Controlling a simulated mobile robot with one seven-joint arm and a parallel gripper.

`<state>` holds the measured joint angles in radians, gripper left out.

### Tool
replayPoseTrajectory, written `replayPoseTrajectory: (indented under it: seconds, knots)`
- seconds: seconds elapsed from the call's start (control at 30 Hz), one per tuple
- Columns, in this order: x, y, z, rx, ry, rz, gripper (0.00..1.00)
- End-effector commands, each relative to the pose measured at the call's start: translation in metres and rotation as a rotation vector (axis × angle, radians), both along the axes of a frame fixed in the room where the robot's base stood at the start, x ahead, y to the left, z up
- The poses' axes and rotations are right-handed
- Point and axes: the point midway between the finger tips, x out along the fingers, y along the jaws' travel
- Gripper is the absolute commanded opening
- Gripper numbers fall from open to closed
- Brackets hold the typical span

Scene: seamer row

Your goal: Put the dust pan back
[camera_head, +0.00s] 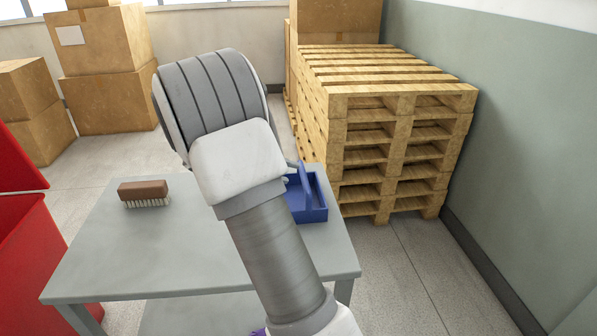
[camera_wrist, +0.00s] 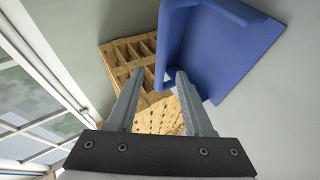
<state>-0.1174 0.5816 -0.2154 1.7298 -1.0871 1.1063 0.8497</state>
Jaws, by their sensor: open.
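A blue open piece (camera_head: 318,207) with raised walls and an upright part stands on the right edge of the grey table, partly hidden by my arm. I cannot tell surely whether it is the dust pan or a holder; no other clear dust pan shows. In the wrist view a blue piece (camera_wrist: 222,45), seemingly the same one, is large beyond the fingertips, with an edge near them. My gripper (camera_wrist: 160,78) is open with nothing held between the fingers. My arm hides the gripper in the head view.
The grey table (camera_head: 130,245) carries a brown brush (camera_head: 143,190) at its left. A pallet stack (camera_head: 400,110) stands behind, beside the green wall (camera_head: 530,130). A red bin (camera_head: 25,235) is at the left. Cardboard boxes (camera_head: 105,60) stand behind. A purple bit (camera_head: 258,332) shows at the bottom edge.

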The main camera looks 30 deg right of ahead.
Motion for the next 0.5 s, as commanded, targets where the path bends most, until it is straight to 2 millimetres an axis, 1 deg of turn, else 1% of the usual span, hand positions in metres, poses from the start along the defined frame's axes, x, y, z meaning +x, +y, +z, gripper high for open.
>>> replayPoseTrajectory:
  seconds: [0.03, 0.2, 0.37, 0.47, 0.5]
  knots:
    - [0.001, 0.011, 0.009, 0.000, -0.002, 0.003, 0.51]
    - [0.000, 0.035, 0.022, 0.000, 0.000, 0.001, 0.51]
    - [-0.001, 0.046, 0.028, 0.003, 0.001, 0.000, 0.51]
    - [-0.009, 0.049, 0.034, 0.036, -0.001, -0.003, 0.51]
    - [-0.015, 0.051, 0.037, 0.060, -0.001, -0.006, 0.51]
